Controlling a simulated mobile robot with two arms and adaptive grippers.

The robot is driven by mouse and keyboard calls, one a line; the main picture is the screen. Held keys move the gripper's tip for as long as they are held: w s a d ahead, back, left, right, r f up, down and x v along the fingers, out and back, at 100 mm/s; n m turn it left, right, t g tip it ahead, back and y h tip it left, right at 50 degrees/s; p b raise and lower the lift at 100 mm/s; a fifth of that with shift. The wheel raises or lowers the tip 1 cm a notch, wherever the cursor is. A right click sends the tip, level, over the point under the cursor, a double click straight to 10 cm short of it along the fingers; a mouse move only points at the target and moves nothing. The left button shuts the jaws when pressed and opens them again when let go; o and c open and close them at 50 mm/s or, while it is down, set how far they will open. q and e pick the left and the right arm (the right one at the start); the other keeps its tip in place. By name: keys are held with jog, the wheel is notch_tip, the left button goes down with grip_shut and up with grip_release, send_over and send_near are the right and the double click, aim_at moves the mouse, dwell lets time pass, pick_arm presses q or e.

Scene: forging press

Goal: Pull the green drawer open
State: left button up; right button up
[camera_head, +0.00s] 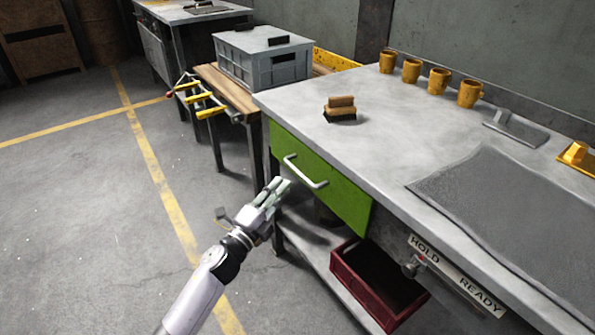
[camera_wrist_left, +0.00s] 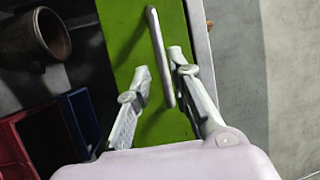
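The green drawer (camera_head: 345,200) sits under the grey workbench top, its front about flush with the bench, so it looks closed. A pale bar handle (camera_head: 306,172) runs along its front. My left gripper (camera_head: 284,187) is in front of the drawer, close to the handle. In the left wrist view the gripper (camera_wrist_left: 159,62) is open, its two fingers apart. There the handle (camera_wrist_left: 158,50) runs between the fingertips against the green front (camera_wrist_left: 120,32). I cannot tell whether either finger touches it. My right gripper is in neither view.
A red bin (camera_head: 375,300) stands on the lower shelf below the drawer. The workbench top (camera_head: 385,120) carries a brush (camera_head: 340,108), several yellow mugs (camera_head: 438,80) and a dark mat (camera_head: 520,210). The floor (camera_head: 110,230) left of the bench is clear.

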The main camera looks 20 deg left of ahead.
aim_at(297, 169)
pick_arm(q)
jog(key=x, duration=0.8)
jog(key=shift+w+b, duration=0.1)
jog(key=shift+b, duration=0.2)
grip_shut()
